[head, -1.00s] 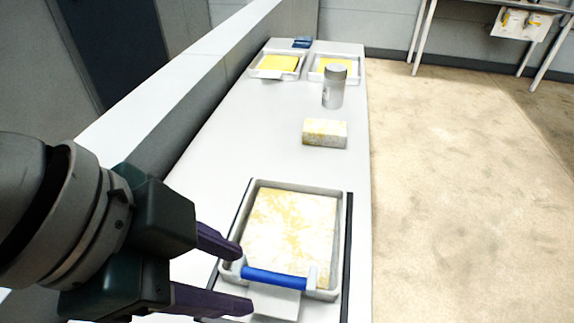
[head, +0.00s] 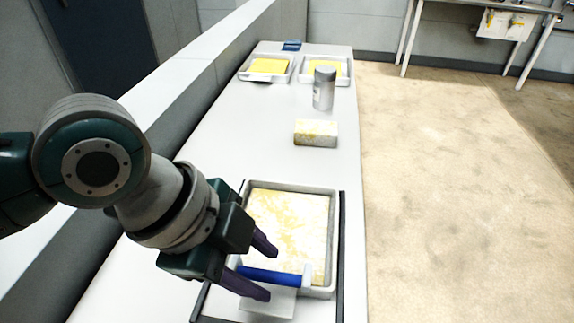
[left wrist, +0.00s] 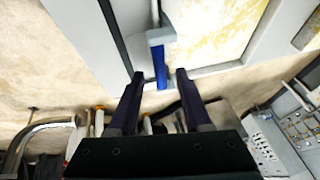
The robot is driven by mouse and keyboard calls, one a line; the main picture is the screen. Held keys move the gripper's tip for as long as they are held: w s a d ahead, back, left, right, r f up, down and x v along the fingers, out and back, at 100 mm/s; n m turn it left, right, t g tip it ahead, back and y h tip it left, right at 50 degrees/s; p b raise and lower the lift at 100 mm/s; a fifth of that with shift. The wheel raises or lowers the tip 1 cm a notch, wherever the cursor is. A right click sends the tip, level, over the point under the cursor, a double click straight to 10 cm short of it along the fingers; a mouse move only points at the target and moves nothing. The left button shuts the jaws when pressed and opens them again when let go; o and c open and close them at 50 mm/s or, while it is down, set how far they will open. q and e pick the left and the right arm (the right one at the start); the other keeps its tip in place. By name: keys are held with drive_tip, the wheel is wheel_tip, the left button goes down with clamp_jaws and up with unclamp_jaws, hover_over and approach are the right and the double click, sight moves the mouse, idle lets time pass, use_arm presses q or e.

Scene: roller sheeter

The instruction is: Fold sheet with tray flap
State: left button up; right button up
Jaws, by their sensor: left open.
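The tray (head: 334,215) stands near the front of the white counter, with a pale, yellow-mottled sheet (head: 288,225) lying flat in it. A blue bar handle (head: 268,277) on grey brackets runs along the tray's near edge, above a pale flap (head: 268,303). My left gripper (head: 260,270) is open at the left end of the blue handle, its purple fingers apart. In the left wrist view, the blue handle (left wrist: 160,65) lies ahead, between the two open fingertips (left wrist: 154,76). I cannot tell if the fingers touch it. My right gripper is not in view.
A mottled block (head: 316,132) and a grey canister (head: 324,88) stand farther back on the counter. Two trays with yellow sheets, one at left (head: 246,75) and one at right (head: 304,77), lie at the far end. A low wall runs along the left; open floor lies right.

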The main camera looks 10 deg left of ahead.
use_arm(q)
drive_tip(key=shift+w+d+f, duration=0.1)
drive_tip(key=shift+d+f, duration=0.15)
drive_tip(key=shift+f, duration=0.2)
drive_tip(key=shift+c, duration=0.2)
clamp_jaws()
idle(1.0)
